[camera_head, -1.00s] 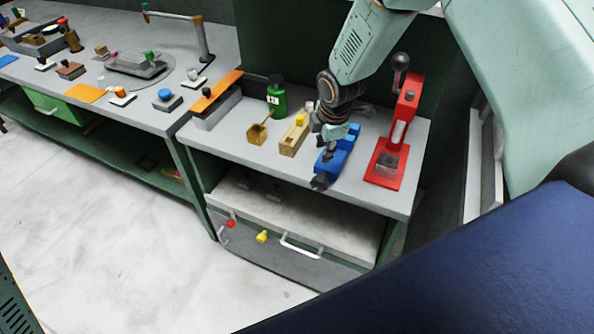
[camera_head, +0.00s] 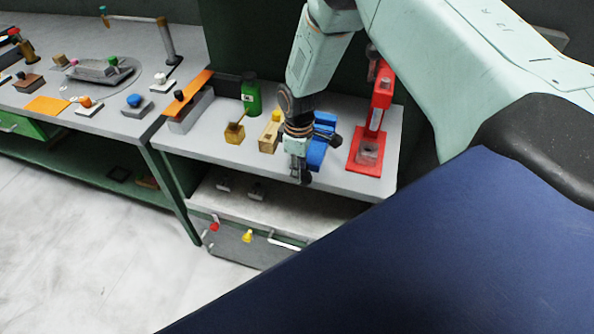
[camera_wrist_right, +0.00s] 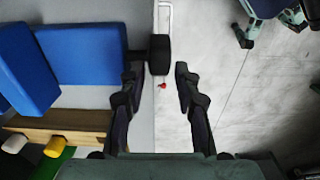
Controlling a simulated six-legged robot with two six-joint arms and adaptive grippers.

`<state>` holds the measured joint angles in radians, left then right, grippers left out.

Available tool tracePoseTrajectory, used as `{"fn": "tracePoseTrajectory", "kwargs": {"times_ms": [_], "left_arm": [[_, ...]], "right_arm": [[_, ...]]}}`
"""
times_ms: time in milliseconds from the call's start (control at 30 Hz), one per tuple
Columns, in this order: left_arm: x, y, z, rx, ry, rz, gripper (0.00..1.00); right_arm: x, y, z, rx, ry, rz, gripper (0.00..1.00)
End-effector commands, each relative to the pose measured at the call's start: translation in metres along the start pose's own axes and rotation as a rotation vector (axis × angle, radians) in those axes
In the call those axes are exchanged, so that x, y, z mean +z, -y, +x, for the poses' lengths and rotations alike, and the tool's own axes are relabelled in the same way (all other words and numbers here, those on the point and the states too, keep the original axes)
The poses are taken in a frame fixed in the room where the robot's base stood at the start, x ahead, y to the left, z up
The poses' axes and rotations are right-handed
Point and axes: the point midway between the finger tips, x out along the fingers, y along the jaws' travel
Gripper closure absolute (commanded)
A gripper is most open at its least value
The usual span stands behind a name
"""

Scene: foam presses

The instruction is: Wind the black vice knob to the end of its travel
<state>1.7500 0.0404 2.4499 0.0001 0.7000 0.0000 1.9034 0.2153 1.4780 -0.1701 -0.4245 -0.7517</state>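The blue vice (camera_head: 320,145) stands near the front edge of the grey bench. Its black knob (camera_wrist_right: 160,55) sticks out past that edge in the right wrist view, on a short dark shaft from the blue body. My right gripper (camera_wrist_right: 156,72) is open. Its two dark fingertips are on either side of the knob's near end, with a gap visible on the right. In the head view my right gripper (camera_head: 299,176) is at the front of the vice and hides part of it and most of the knob. My left gripper is not in view.
A red press (camera_head: 372,130) stands right of the vice. A wooden block (camera_head: 268,138) with a yellow part and a green bottle (camera_head: 251,97) are left of it. A drawer unit (camera_head: 232,240) with red and yellow knobs is below. Open floor lies in front.

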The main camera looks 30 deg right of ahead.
Motion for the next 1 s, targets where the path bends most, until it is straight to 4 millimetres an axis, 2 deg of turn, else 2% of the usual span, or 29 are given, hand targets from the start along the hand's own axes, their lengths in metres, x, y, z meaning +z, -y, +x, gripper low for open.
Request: {"fn": "tracePoseTrajectory", "kwargs": {"times_ms": [200,500,867,1000], "left_arm": [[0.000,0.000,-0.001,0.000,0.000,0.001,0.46],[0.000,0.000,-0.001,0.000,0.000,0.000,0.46],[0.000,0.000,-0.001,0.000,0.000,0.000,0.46],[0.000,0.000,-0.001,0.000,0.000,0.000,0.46]], "right_arm": [[-0.002,0.001,0.018,0.000,0.000,-0.003,0.68],[-0.003,0.001,0.020,0.001,-0.001,-0.004,0.68],[-0.003,0.001,0.020,0.001,0.000,-0.004,0.98],[-0.002,0.001,0.020,0.000,0.000,-0.003,1.00]]}}
